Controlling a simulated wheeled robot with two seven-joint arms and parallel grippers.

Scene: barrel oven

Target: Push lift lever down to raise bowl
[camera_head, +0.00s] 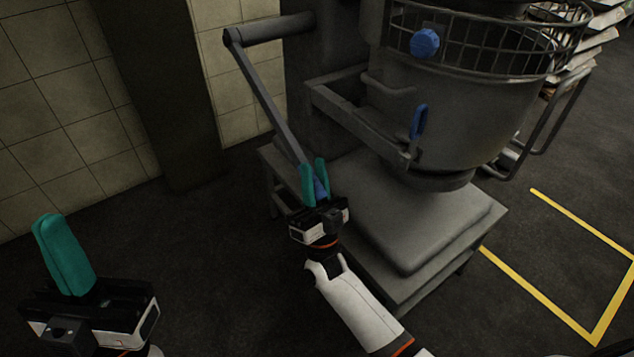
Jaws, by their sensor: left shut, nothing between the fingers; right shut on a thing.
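The lift lever (265,95) is a long grey bar hanging from a pivot arm on the mixer's left side. It slants down to the right and ends in a blue handle. My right gripper (314,180), with green fingers, is shut on the blue handle, which shows between the fingers. The grey bowl (460,120) sits in its bracket above the mixer's base, with a wire guard over it. My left gripper (62,252) is shut and empty at the lower left, apart from everything.
The mixer base (425,220) lies right of my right gripper. A blue knob (425,43) and a blue bowl handle (419,122) stick out in front. A rack with sacks (596,42) stands at the far right. Yellow floor lines (540,297) mark the right. Floor between my grippers is clear.

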